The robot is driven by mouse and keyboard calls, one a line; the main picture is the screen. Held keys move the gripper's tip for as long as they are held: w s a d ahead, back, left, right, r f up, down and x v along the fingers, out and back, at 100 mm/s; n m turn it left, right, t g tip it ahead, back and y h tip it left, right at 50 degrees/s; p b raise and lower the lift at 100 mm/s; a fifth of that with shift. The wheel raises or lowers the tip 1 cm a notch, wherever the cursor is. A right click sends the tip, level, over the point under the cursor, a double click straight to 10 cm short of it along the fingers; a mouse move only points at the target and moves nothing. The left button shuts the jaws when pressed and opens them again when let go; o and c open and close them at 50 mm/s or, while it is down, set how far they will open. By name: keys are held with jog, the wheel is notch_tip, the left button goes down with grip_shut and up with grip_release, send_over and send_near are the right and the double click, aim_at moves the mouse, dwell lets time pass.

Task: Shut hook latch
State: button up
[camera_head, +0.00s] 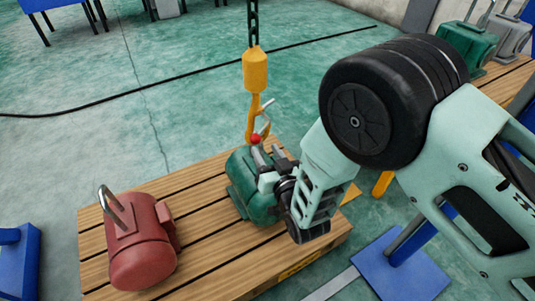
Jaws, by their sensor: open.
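The yellow hook (251,128) hangs upright from a dark chain (253,22) by its yellow block (255,72), in the middle of the head view. A thin grey latch (266,105) sticks out from the hook to the upper right, apart from the hook tip. A small red part (255,139) shows at the hook's lower end. My gripper (263,161) is open, just below and right of the hook, close to the red part. I cannot tell if it touches. Below is a green motor (250,196) on the pallet; my gripper hides its top and lifting eye.
A red motor (143,250) with a metal loop stands on the left of the wooden pallet (205,262). A blue base plate (395,268) with a post is at the lower right. More motors (468,45) stand at the upper right.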

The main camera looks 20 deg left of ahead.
grip_shut()
dwell(1.0)
jog(key=shift+o, duration=1.6)
grip_release()
jog(key=p+v, duration=0.2)
jog(key=v, duration=2.2)
jog(key=shift+w+d, duration=0.3)
